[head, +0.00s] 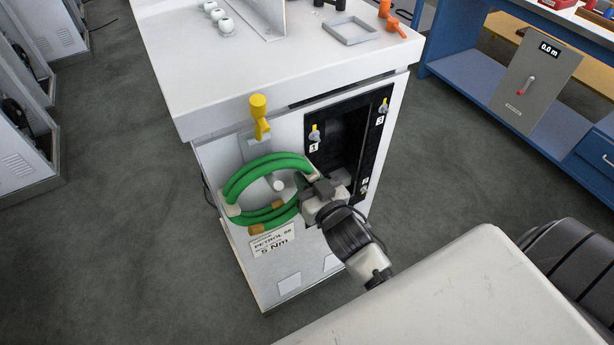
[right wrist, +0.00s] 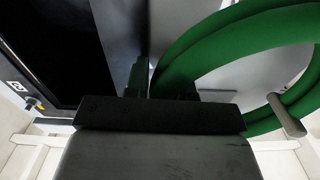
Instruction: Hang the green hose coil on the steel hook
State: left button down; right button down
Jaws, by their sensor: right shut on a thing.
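The green hose coil (head: 234,186) hangs in front of the white cabinet's front panel in the head view, with pale ties and brownish ends. My right gripper (head: 308,186) is shut on its right side. A grey round-ended peg, which looks like the steel hook (head: 278,184), shows inside the coil's opening. I cannot tell whether the coil rests on it. In the right wrist view the green hose coil (right wrist: 190,55) curves from the fingers (right wrist: 160,80) to the right; a pale bar or tie crosses it there. My left gripper is not in view.
A yellow nozzle-like part (head: 258,115) is above the coil. A dark recess (head: 345,140) with numbered yellow-tipped pegs is right of it. The cabinet top (head: 200,70) overhangs the panel. A blue bench (head: 470,75) stands at the right; grey floor lies between.

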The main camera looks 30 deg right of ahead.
jog(key=shift+r, duration=0.1)
jog(key=c, duration=0.9)
grip_release()
jog(key=shift+o, duration=0.2)
jog(key=shift+s+f, duration=0.2)
jog(key=shift+s, duration=0.1)
jog(key=s+b, duration=0.2)
jog(key=s, duration=0.8)
jog(key=s+a+f+g, duration=0.1)
jog(key=s+f+g, duration=0.15)
jog(key=f, duration=0.85)
jog(key=s+f+n+g, duration=0.1)
jog(key=s+f+g, duration=0.15)
jog(key=f, duration=0.75)
jog(key=s+a+f+g, duration=0.1)
jog(key=f+g, duration=0.3)
jog(key=f, duration=0.7)
jog(key=s+d+f+g, duration=0.2)
jog(key=s+f+g, duration=0.2)
jog(key=s+f, duration=0.4)
jog(key=s+d+f+n+g, duration=0.1)
jog(key=s+f+g, duration=0.3)
jog(key=s+f, duration=0.5)
jog(key=s, duration=0.5)
jog(key=shift+s+d+f+n+h, duration=0.2)
jog(key=shift+d+f+n+h, duration=0.1)
jog(key=shift+d, duration=0.05)
